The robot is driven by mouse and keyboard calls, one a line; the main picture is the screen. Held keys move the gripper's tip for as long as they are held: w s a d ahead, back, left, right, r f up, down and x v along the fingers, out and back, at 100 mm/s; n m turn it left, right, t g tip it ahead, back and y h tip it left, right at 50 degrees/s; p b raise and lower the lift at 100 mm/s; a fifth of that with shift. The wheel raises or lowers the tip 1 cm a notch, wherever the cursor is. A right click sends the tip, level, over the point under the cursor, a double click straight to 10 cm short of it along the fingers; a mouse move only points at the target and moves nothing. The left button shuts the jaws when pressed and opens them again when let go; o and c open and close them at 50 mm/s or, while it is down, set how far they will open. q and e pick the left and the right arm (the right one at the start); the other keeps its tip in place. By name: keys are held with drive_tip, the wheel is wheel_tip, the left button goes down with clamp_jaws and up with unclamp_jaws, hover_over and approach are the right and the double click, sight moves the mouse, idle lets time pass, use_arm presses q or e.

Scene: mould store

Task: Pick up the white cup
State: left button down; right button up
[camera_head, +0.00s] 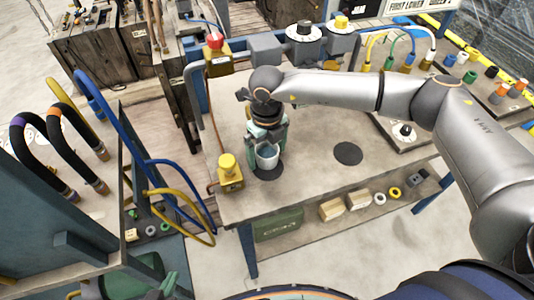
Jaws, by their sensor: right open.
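The white cup (267,158) stands upright on the bench (310,165), over a dark round pad (268,174) near the front left. My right gripper (268,146) has come down from above, with its fingers open at the cup. The gripper hides the cup's upper back part, and I cannot tell whether a finger touches it. My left gripper (163,288) shows only as greenish fingertips at the bottom edge, far from the cup; its opening is unclear.
A yellow button box (230,172) stands close left of the cup. A red-button post (216,55) and grey boxes line the bench's back. A second dark round pad (348,153) lies bare to the right. A lower shelf holds wooden blocks (332,209).

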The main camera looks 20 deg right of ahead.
drive_tip(key=c, duration=1.4)
